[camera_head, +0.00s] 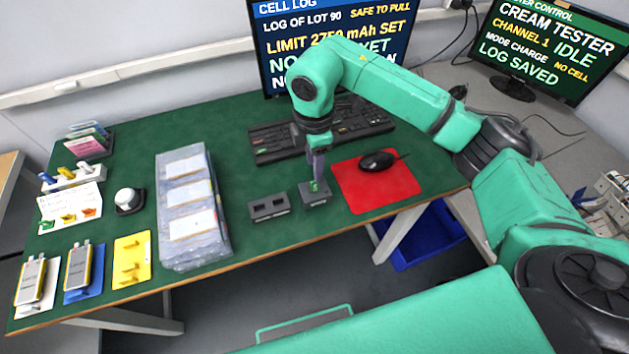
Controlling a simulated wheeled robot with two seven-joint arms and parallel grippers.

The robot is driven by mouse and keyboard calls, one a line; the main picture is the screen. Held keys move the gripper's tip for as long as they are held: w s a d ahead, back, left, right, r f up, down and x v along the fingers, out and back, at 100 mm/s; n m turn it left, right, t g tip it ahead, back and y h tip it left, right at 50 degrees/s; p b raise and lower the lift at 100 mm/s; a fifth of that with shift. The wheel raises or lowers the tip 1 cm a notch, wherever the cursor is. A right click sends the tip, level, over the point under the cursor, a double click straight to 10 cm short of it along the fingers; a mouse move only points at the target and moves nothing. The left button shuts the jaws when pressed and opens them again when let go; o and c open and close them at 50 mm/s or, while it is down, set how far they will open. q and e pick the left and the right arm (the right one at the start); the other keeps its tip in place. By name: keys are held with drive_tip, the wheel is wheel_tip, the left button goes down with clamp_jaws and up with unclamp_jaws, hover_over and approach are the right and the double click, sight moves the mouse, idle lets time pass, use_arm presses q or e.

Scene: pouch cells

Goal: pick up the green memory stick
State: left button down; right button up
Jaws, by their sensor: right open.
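The green memory stick (314,186) stands in a small dark block (318,200) near the front edge of the green table, left of the red mouse mat. Only a small part of it shows. My right gripper (317,180) points down directly over the stick with its fingertips at its height. It is open; I cannot tell whether a finger touches the stick. My left gripper is out of view.
A second dark block (268,207) with two openings stands just left. A black mouse (377,161) lies on the red mat (362,195). A keyboard (275,143) is behind. Clear plastic boxes (165,215) stand further left.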

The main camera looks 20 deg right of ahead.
sight(315, 188)
drive_tip(key=f, duration=0.1)
drive_tip(key=w+f, duration=0.1)
drive_tip(key=shift+f+p, duration=0.3)
drive_tip(key=shift+f, duration=0.1)
drive_tip(key=f+p, duration=0.1)
drive_tip(key=f, duration=0.1)
drive_tip(key=f+p, duration=0.1)
drive_tip(key=f, duration=0.1)
drive_tip(key=shift+d+f, duration=0.2)
drive_tip(key=shift+f, duration=0.3)
drive_tip(key=shift+c, duration=0.3)
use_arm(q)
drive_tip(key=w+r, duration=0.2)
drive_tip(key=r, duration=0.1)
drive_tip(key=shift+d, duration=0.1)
use_arm(e)
clamp_jaws()
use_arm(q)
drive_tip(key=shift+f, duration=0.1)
